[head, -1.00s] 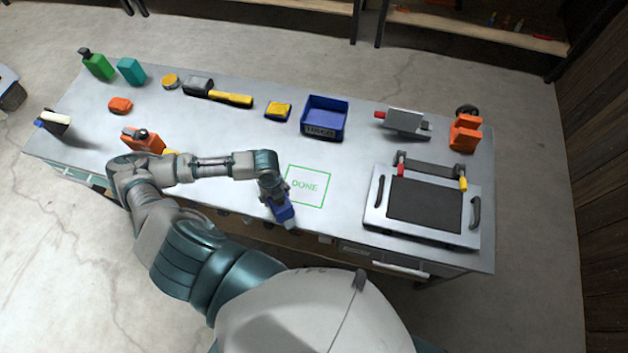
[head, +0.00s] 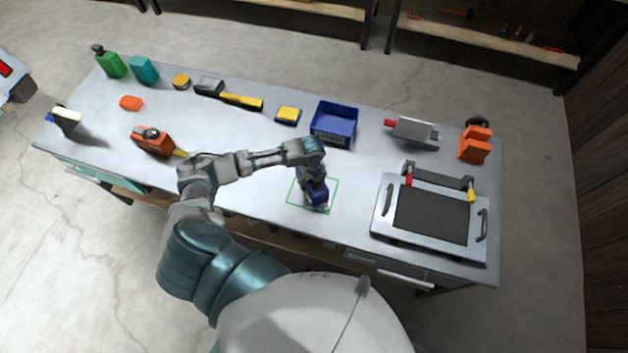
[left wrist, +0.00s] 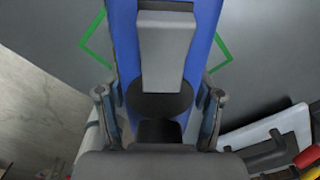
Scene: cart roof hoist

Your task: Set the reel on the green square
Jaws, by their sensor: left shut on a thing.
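The green square (head: 332,194), an outline on the bench top, lies near the front edge, left of the framed black panel. A blue and grey thing, which I take to be the reel (head: 317,193), is over the square and hides its middle. In the left wrist view the reel (left wrist: 204,45) fills the upper middle, with corners of the green outline (left wrist: 222,54) showing on both sides. My left gripper (head: 308,178) is shut on the reel, with its fingers (left wrist: 158,105) on either side. I cannot tell whether the reel touches the bench. My right gripper is not in view.
A blue bin (head: 333,124) stands behind the square. A framed black panel with handles (head: 432,215) lies to the right. An orange tool (head: 153,141) lies left, near my arm. Bottles, a yellow-handled tool (head: 240,101) and other items line the back edge.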

